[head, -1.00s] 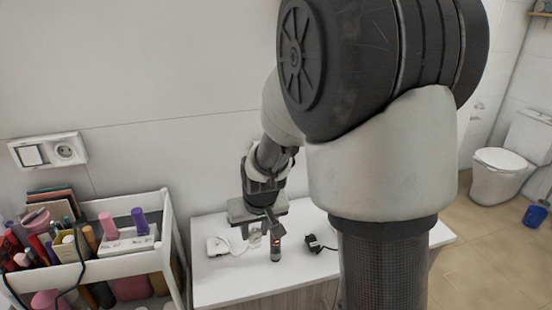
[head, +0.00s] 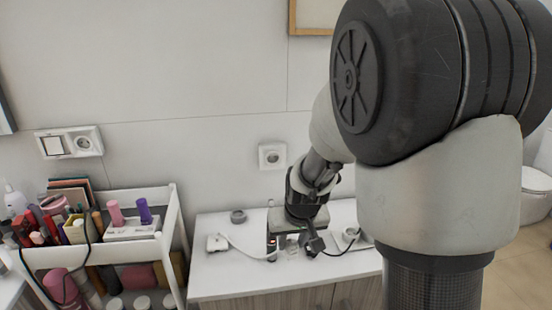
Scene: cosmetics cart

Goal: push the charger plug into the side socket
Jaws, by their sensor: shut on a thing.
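My gripper (head: 304,233) hangs low over the white cabinet top (head: 230,285), pointing down. It is shut on the black charger plug (head: 314,244), which shows just below the fingers; its black cord runs right toward a pale item. The fingertips and the plug's prongs are too small to make out. One white wall socket (head: 272,156) is on the wall behind the cabinet, above and left of my gripper. Another socket (head: 83,143), beside a switch, is on the wall at the left above the cart. Both sockets look empty.
A small dark bottle (head: 271,246) stands just left of my gripper. A white adapter (head: 217,243) with a white cable and a dark round item (head: 238,216) lie on the cabinet. The cosmetics cart (head: 178,240) stands at left. Wall space around the middle socket is clear.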

